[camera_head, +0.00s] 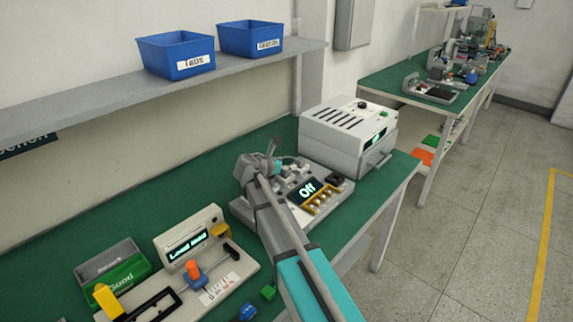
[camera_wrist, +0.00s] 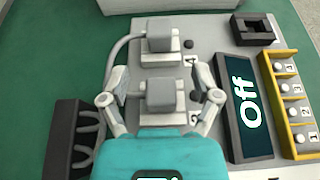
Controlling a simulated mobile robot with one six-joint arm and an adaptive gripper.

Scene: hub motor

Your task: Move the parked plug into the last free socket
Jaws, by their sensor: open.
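In the wrist view two grey block-shaped plugs sit on the light-grey station, a far one (camera_wrist: 159,36) and a near one (camera_wrist: 161,96). A grey cable runs from the far one to the left. My gripper (camera_wrist: 157,75) is open, with one finger on either side of the near plug; I cannot tell whether they touch it. I cannot tell which plug is the parked one. A black block with a recess (camera_wrist: 254,29) is at the upper right. In the head view my gripper (camera_head: 262,166) is over the station (camera_head: 240,213) and hides part of it.
The station has an "Off" display (camera_wrist: 249,105) and a yellow frame (camera_wrist: 273,110) with numbered round parts. A dark block with cables (camera_wrist: 66,140) lies left. A white box device (camera_head: 345,133) stands behind the station; a "Load" tester (camera_head: 188,232) and green bin (camera_head: 125,277) stand left.

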